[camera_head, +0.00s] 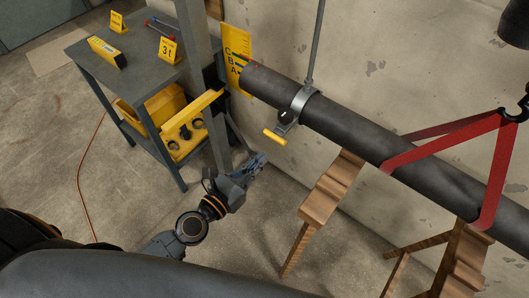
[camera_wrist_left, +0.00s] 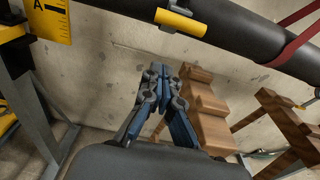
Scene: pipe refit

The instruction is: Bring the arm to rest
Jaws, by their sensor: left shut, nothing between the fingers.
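My left arm reaches in from the lower left in the head view. Its gripper (camera_head: 258,162) is shut and empty, held in the air to the right of the grey table and below the pipe clamp. In the left wrist view the gripper's fingers (camera_wrist_left: 168,72) come together with nothing between them. They point toward the concrete wall, beneath the yellow clamp handle and left of a wooden stand. The fingers touch nothing that I can see. My right gripper does not show in either view.
A dark pipe (camera_head: 350,130) runs along the wall, held by a clamp with a yellow handle (camera_head: 274,137) and a red sling (camera_head: 497,170). Wooden stands (camera_head: 330,190) are below it. A grey table (camera_head: 150,84) with yellow signs stands left. Open floor (camera_head: 130,205) lies in front.

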